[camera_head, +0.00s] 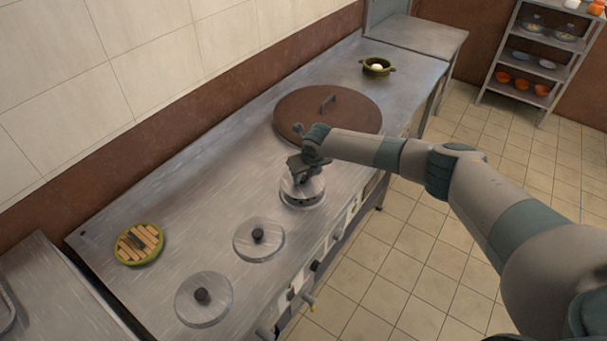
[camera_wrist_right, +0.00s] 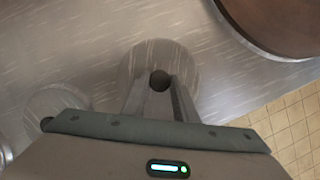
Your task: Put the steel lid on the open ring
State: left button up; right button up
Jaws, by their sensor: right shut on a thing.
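My right gripper (camera_head: 301,176) is shut on the dark knob of a round steel lid (camera_head: 300,190). In the right wrist view, the gripper's two fingers (camera_wrist_right: 160,88) close around the knob, and the lid (camera_wrist_right: 158,56) spreads out below them. The lid is over the open ring (camera_head: 303,205), of which only a dark part shows at the lid's near edge. I cannot tell whether the lid touches the ring or hangs just above it. My left gripper is not in view.
Two more lidded rings (camera_head: 259,239) (camera_head: 204,299) lie on the steel counter (camera_head: 180,210). A large brown lid (camera_head: 345,110) is just behind my right gripper.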

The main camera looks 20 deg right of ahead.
aim_at(304, 181)
jog(key=shift+f+b, duration=0.6)
jog(key=shift+f, duration=0.6)
dwell(0.8)
jog(key=shift+f+b, duration=0.55)
jog(key=shift+b, duration=0.15)
dwell(0.3)
jog(key=o, duration=0.8)
jog(key=p+v, duration=1.1)
jog(key=shift+p, duration=0.4)
dwell(0.9)
